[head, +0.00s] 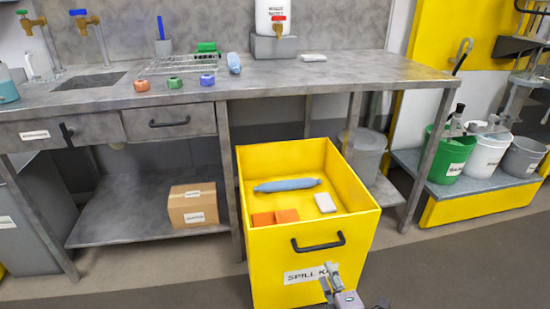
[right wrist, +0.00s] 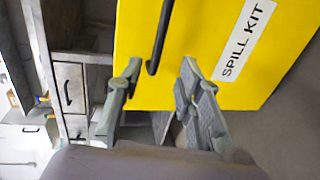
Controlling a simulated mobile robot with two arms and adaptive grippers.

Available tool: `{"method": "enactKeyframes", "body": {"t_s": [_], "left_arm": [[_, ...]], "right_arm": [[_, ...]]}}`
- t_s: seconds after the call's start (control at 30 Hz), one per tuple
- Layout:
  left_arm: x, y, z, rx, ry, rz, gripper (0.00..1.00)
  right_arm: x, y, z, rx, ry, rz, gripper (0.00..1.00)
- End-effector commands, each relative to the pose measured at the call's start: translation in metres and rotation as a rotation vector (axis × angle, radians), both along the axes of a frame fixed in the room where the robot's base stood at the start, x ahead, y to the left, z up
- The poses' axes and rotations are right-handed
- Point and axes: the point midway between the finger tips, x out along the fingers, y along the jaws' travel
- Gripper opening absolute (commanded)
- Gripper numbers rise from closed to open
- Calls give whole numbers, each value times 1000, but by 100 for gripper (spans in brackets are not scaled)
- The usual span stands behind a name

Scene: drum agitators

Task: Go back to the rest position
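My right gripper (head: 329,276) shows at the bottom of the head view, in front of the yellow spill kit drawer (head: 258,255) and below its black handle (head: 318,243). In the right wrist view the fingers of the right gripper (right wrist: 160,68) are spread apart with nothing between them. The handle (right wrist: 160,38) shows beyond the fingertips on the yellow front (right wrist: 200,40), apart from the fingers as far as I can tell. The drawer stands open, with a blue roll (head: 287,185), orange blocks (head: 287,215) and a white pack (head: 325,203) inside. My left gripper is out of view.
A grey workbench (head: 300,72) runs behind the drawer, with several coloured rings, a wire rack (head: 185,65) and a white canister (head: 275,17) on it. A cardboard box (head: 193,205) sits on the lower shelf. Buckets (head: 448,155) stand at right. The floor at front right is clear.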

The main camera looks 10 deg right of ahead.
Motion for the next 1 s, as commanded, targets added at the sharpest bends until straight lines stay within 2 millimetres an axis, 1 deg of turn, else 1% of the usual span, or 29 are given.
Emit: {"method": "enactKeyframes", "body": {"t_s": [0.07,0.17,0.27,0.3,0.37,0.4,0.6,0.8,1.0], "left_arm": [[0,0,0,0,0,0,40],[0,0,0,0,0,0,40],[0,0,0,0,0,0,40],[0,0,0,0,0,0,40],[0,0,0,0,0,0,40],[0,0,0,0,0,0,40],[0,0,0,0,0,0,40],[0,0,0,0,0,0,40],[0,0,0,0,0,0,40]], "right_arm": [[-4,-4,0,41,21,-32,33],[-20,-15,-4,176,97,-141,33],[-51,-26,-13,393,229,-311,33],[-67,-28,-17,488,290,-384,33],[-91,-28,-23,607,374,-479,33],[-105,-27,-26,671,424,-534,33],[-163,-15,-32,881,618,-731,33],[-210,0,-30,1005,771,-872,33],[-256,15,-22,1087,912,-996,33]]}}
